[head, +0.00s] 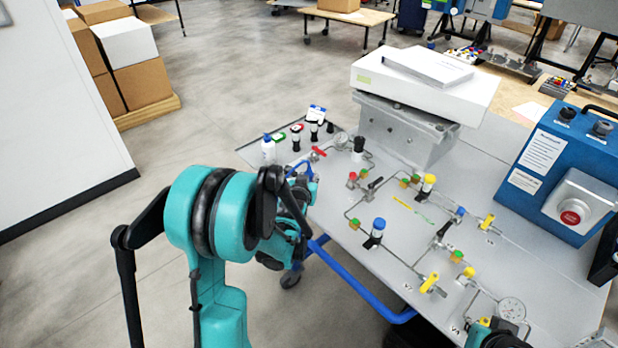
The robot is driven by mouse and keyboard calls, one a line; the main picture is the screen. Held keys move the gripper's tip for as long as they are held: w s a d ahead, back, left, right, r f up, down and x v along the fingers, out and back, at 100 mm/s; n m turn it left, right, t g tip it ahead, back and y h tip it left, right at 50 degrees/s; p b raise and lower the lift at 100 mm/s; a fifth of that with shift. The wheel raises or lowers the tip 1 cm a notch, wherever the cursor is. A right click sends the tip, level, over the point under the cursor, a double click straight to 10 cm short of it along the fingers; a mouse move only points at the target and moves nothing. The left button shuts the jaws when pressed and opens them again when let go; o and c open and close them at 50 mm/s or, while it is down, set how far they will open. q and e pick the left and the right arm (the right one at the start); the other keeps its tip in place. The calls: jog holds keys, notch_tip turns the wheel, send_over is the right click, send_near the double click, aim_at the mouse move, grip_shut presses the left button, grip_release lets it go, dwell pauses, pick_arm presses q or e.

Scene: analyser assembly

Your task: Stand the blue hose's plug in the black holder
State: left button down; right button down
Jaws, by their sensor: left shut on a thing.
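My left gripper (304,178) is at the left edge of the grey panel table, partly hidden behind my own teal and black arm. It is shut on the blue hose (300,165), which shows as a short blue curve at the fingers. The hose's plug is hidden or too small to make out. I cannot tell which one is the black holder. My right gripper is not clearly in view; only part of my right arm shows at the bottom right.
The panel table (330,205) carries thin pipes, coloured valves and gauges. A metal box (405,130) with a white carton (425,82) on top stands behind. A blue control box (560,170) is at the right.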

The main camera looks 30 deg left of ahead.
pick_arm(q)
jog(key=shift+w+a+f+b, duration=0.2)
jog(key=shift+w+f+b, duration=0.45)
jog(key=shift+f, duration=0.2)
jog(key=shift+f+b, duration=0.3)
jog(key=shift+b, duration=0.15)
dwell(0.8)
jog(key=shift+f+b, duration=0.45)
jog(key=shift+f, duration=0.4)
dwell(0.5)
jog(key=c, duration=1.2)
grip_release()
jog(key=v, duration=1.2)
jog(key=shift+s, duration=0.1)
